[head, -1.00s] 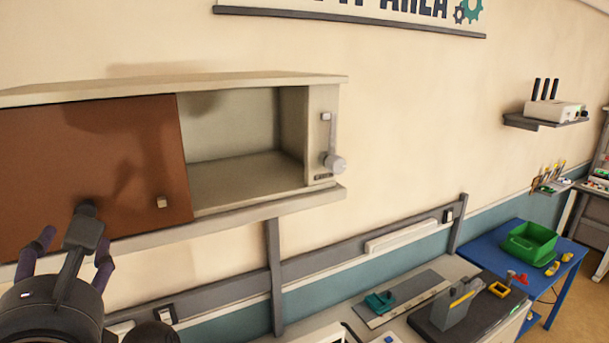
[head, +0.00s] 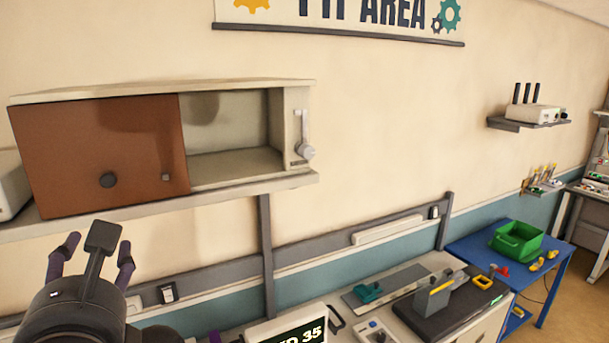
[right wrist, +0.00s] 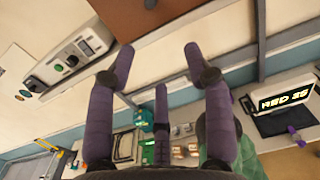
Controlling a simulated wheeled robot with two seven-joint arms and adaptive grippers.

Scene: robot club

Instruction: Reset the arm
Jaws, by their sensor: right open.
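My right gripper (head: 95,252) is at the lower left of the head view, below the wall cabinet. Its purple-jointed fingers point up and are spread open, with nothing between them. In the right wrist view its fingers (right wrist: 158,65) are also apart and empty. The right part is open and looks empty. The gripper is apart from the door. My left gripper is not in view.
A bench below holds a display (head: 290,330), a teal tool (head: 369,292) and a grey fixture (head: 432,298). A blue table (head: 480,246) with a green bin (head: 524,240) stands right. A white device (right wrist: 70,60) is at the left in the right wrist view.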

